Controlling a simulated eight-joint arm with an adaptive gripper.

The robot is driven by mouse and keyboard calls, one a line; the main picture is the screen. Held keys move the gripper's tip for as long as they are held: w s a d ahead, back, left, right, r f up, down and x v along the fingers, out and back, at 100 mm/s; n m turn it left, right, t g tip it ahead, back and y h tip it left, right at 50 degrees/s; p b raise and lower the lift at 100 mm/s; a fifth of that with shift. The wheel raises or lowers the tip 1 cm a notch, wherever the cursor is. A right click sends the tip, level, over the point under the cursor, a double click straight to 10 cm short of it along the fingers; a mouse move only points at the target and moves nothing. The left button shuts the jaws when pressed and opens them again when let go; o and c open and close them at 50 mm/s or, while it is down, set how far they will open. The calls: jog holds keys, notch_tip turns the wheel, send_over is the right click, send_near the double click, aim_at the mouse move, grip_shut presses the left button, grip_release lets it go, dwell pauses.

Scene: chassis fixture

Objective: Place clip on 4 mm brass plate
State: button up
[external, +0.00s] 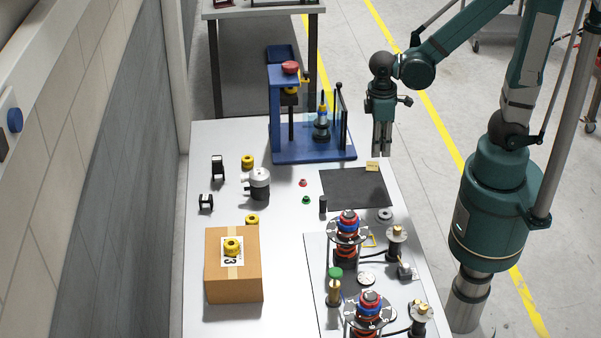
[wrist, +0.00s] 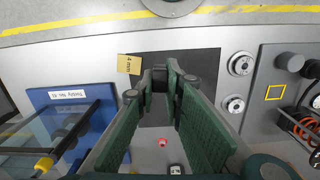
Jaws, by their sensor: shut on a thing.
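My gripper (external: 382,152) points down near the back right corner of the table. In the wrist view its green-padded fingers (wrist: 160,80) close in on a small dark thing, which I take to be the clip; it is hard to pick out against the dark mat. The 4 mm brass plate (wrist: 130,64) is a small tan square marked "4 mm", left of the fingertips in the wrist view. In the external view the brass plate (external: 372,166) lies at the back edge of the black mat, just below and left of the fingertips.
The black mat (external: 355,190) is otherwise mostly bare. A blue press fixture (external: 313,150) stands left of the gripper. A red part (external: 303,182) and a green part (external: 306,199) lie left of the mat. A cardboard box (external: 233,280) and round assemblies (external: 348,230) stand nearer the front.

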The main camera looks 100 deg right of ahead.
jog(key=n, duration=0.1)
send_over(371, 166)
jog(key=shift+w+r+g, duration=0.15)
jog(key=shift+w+g, duration=0.05)
jog(key=shift+g, duration=0.2)
jog(key=shift+f+b, duration=0.3)
jog(key=shift+f, duration=2.6)
jog(key=shift+f+b, duration=0.4)
jog(key=shift+f, duration=1.7)
jog(key=shift+f, duration=0.2)
jog(key=o, duration=0.7)
jog(key=shift+c, duration=0.2)
jog(key=shift+r, duration=0.2)
